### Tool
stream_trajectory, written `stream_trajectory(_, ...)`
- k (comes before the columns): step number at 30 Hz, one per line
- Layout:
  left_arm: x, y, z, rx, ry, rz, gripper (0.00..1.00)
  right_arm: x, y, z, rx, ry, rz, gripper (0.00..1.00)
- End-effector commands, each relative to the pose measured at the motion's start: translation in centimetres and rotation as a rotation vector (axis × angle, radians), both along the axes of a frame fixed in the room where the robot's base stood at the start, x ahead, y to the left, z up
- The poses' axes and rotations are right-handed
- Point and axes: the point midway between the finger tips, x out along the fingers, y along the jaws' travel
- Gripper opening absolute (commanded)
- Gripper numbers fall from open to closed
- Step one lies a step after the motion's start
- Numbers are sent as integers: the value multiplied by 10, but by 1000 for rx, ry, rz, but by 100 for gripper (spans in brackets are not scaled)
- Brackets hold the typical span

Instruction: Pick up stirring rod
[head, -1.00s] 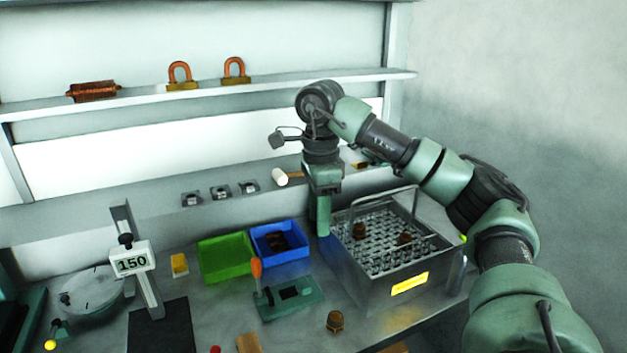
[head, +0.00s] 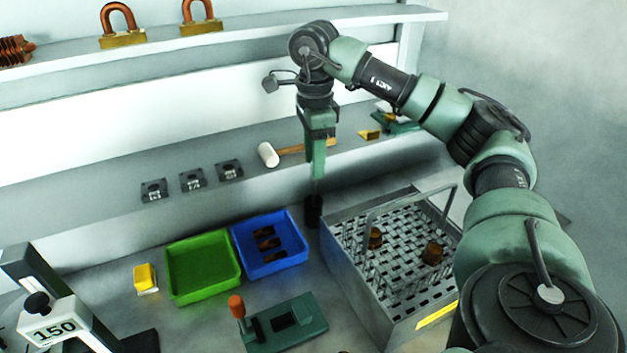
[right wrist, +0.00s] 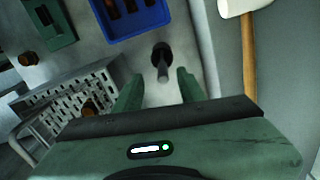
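A slim grey rod, which looks like the stirring rod (right wrist: 163,73), stands in a dark round holder (right wrist: 160,51) in the right wrist view. The dark holder also shows in the head view (head: 313,211), beside the back left corner of the metal basket. My right gripper (head: 318,178) points down above the holder. In the right wrist view, its two green fingers (right wrist: 160,88) are apart, with the rod's tip in line with the gap between them. I see nothing held. In the head view, the fingers hide the rod. My left gripper is not in view.
The metal basket (head: 375,300) with brown parts is right of the holder. A blue bin (head: 285,268) and a green bin (head: 203,290) are to the left. A mallet (head: 268,154) lies on the low ledge behind. A green fixture (head: 298,330) is in front.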

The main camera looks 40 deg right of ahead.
Motion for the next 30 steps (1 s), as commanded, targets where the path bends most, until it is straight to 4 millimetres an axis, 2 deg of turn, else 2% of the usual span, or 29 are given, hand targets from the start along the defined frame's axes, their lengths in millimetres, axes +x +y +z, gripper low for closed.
stream_trajectory(6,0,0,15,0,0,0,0,2,-2,-29,-1,5,1,40)
stream_trajectory(9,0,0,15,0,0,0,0,3,-1,-43,0,4,1,40)
stream_trajectory(18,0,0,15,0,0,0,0,3,-1,-50,0,0,0,40)
stream_trajectory(19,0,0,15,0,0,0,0,3,-1,-50,0,0,0,37)
stream_trajectory(23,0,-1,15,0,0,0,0,3,-1,-50,0,0,0,1)
stream_trajectory(30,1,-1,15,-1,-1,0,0,3,-1,-50,0,0,0,0)
